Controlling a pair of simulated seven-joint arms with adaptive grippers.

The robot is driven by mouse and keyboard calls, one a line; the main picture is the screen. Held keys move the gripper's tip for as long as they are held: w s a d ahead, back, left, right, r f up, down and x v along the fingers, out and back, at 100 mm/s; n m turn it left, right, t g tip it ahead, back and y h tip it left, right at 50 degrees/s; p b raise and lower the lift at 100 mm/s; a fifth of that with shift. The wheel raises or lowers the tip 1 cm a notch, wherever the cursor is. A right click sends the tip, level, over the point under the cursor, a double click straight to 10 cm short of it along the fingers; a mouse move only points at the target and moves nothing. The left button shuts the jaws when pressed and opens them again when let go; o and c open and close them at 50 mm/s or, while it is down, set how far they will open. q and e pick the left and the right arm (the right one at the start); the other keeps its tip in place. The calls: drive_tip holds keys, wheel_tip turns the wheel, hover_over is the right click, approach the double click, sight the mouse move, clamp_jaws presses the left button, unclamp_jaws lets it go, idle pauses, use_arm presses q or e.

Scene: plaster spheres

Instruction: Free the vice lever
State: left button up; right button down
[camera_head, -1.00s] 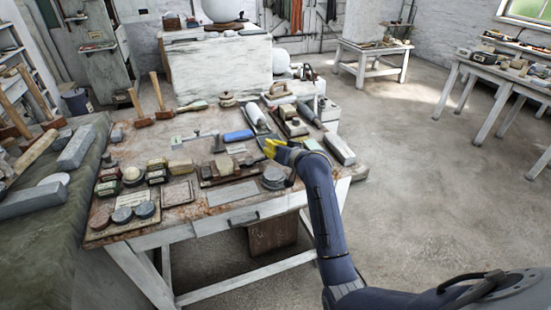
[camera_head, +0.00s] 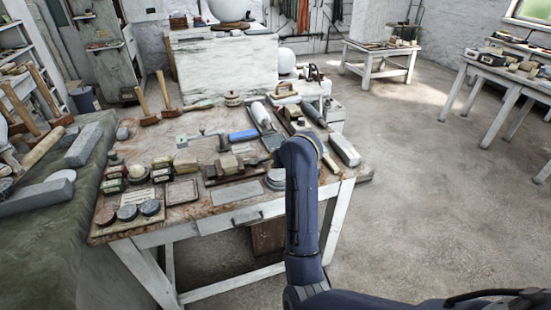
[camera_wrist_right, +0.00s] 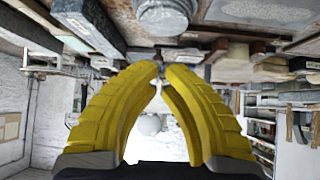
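My right arm reaches up from the bottom of the head view over the right part of the workbench (camera_head: 234,194). Its dark wrist hides the gripper there. In the right wrist view the yellow fingers of my right gripper (camera_wrist_right: 161,70) curve together, their tips almost touching, with no held object clear between them. A small metal fixture with a thin bar (camera_head: 203,136) stands mid-bench, left of a blue block (camera_head: 243,135). It may be the vice with its lever, but it is too small to tell. My left gripper is out of view.
Blocks, tins and tools crowd the bench. Two mallets (camera_head: 167,105) stand at its back left. A long grey block (camera_head: 344,150) lies at the right edge, close to my wrist. A green-covered table (camera_head: 55,240) adjoins on the left. The floor at right is open.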

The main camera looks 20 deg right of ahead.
idle(0.3)
drive_tip(key=x, duration=0.8)
drive_tip(key=w+r+x, duration=0.1)
drive_tip(key=x, duration=0.3)
drive_tip(key=shift+d, duration=0.1)
drive_tip(key=shift+w+f, duration=0.15)
drive_tip(key=shift+w, duration=0.6)
drive_tip(key=shift+w+d+n+y, duration=0.3)
drive_tip(key=shift+w+n+y, duration=0.4)
drive_tip(key=shift+n, duration=0.2)
